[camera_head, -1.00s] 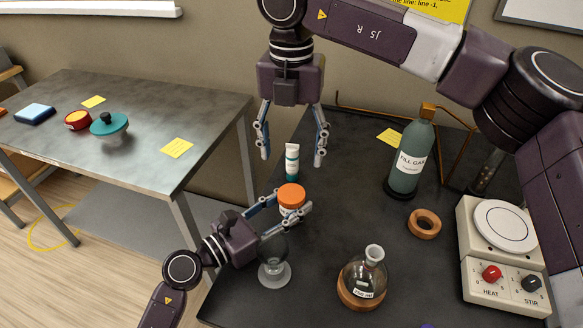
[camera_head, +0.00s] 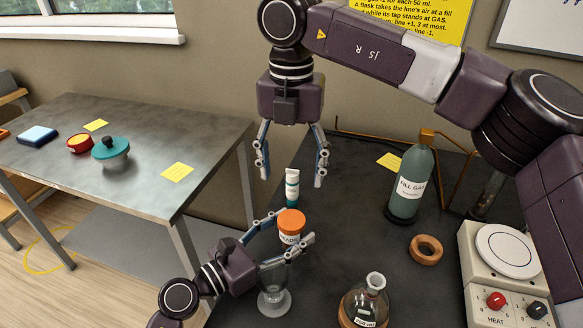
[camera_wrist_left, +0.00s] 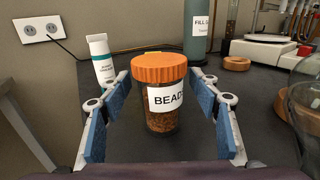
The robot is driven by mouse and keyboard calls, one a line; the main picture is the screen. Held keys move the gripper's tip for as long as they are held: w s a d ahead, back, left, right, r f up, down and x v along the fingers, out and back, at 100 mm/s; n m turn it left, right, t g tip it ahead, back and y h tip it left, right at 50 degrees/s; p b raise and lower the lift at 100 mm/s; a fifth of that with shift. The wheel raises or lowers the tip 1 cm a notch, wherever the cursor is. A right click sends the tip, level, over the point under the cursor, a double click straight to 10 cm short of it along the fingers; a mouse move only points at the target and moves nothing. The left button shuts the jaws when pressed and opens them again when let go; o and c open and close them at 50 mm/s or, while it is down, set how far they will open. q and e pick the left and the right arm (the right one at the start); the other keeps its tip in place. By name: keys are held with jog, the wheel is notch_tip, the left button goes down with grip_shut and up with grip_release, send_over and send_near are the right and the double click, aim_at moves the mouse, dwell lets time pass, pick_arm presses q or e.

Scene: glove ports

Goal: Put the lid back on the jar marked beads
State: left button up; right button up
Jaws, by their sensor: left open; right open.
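The jar marked beads (camera_head: 290,238) stands upright on the dark bench, and its label reads "BEAD" in the left wrist view (camera_wrist_left: 165,110). An orange lid (camera_head: 292,222) sits on top of it and looks level in the left wrist view (camera_wrist_left: 159,67). I cannot tell whether it is screwed tight. My left gripper (camera_head: 297,228) is open, its two fingers on either side of the jar, with gaps showing in the left wrist view (camera_wrist_left: 162,110). My right gripper (camera_head: 291,176) is open and empty, pointing down above and behind the jar, near a white tube.
The white-and-teal tube (camera_head: 292,188) stands just behind the jar. A glass vessel (camera_head: 274,300) stands in front of it. A flask (camera_head: 366,304), cork ring (camera_head: 425,250), gas bottle (camera_head: 410,180) and hotplate (camera_head: 505,250) are to the right. A side table (camera_head: 150,160) holds a teal-lidded bowl (camera_head: 110,150).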

pick_arm(q)
jog(key=v, duration=1.1)
jog(key=shift+s+a, duration=0.2)
jog(key=shift+a, duration=0.1)
